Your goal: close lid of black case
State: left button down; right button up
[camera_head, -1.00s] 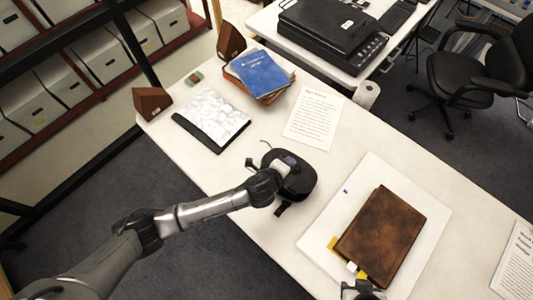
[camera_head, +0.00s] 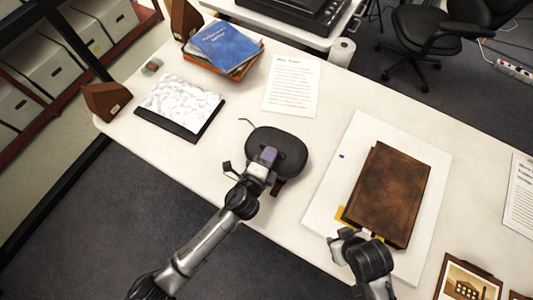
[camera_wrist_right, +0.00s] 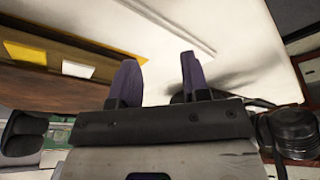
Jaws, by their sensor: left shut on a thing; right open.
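The black case (camera_head: 290,143) is a rounded dark shell on the white table, near its front edge. My left gripper (camera_head: 268,156) reaches in from below, its purple fingers over the case's near middle, shut on part of the case. The fingers hide that part, and I cannot tell whether the lid is fully down. A thin dark cord or strap shows at its left, and a brown tab at its lower right. My right gripper (camera_head: 341,237) is by the brown book's lower left corner, away from the case; in the right wrist view (camera_wrist_right: 158,80) its fingers are open and empty.
The brown book (camera_head: 388,200) lies on a white board (camera_head: 345,160) right of the case, with yellow tags at its corner. A white textured pad (camera_head: 180,101), stacked books (camera_head: 226,47) and a printed sheet (camera_head: 293,85) lie farther back. Framed pictures (camera_head: 467,282) are at lower right.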

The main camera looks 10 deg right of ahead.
pick_arm(q)
jog(key=shift+a+f, duration=0.15)
jog(key=shift+f, duration=0.4)
jog(key=c, duration=1.5)
grip_release()
pick_arm(e)
jog(key=shift+d, duration=0.2)
pick_arm(q)
jog(key=shift+o, duration=0.2)
jog(key=p+v, duration=0.1)
jog(key=v, duration=1.3)
jog(key=shift+r+p, duration=0.35)
jog(key=shift+p, duration=0.05)
pick_arm(e)
jog(key=shift+a+r, duration=0.2)
jog(key=shift+r, duration=0.7)
jog(key=shift+d, duration=0.15)
